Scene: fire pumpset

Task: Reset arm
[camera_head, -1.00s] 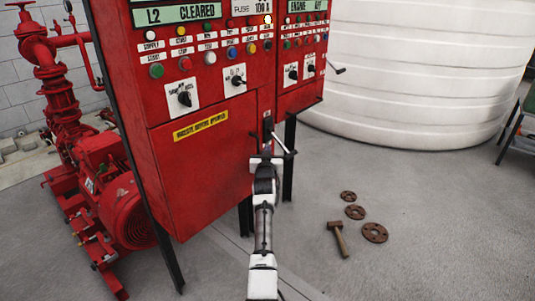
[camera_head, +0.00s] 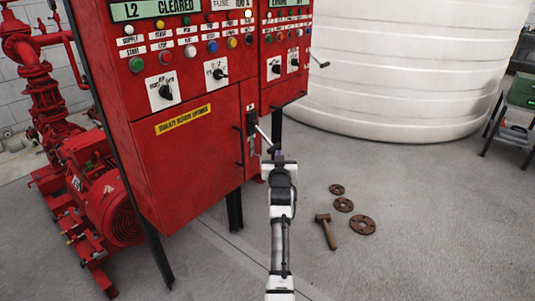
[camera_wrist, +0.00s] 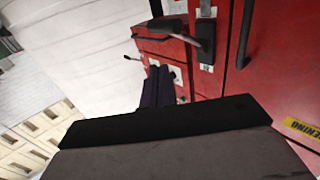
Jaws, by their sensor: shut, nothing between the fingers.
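My arm extends up from the bottom of the head view to my gripper (camera_head: 275,152), which is small there and in front of the red control cabinet (camera_head: 190,175). In the wrist view the dark fingers of my gripper (camera_wrist: 157,86) are together with nothing between them. A lever switch (camera_head: 252,124) with a light handle sits on the cabinet's right part, just above and left of my gripper. In the wrist view the lever switch (camera_wrist: 205,42) is above and right of the fingers, apart from them.
A red pump (camera_head: 100,185) stands left of the cabinet, and a large white tank (camera_head: 410,70) behind right. A hammer (camera_head: 326,232) and rusty flanges (camera_head: 362,224) lie on the floor. A green box (camera_head: 522,90) is on a stand at far right.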

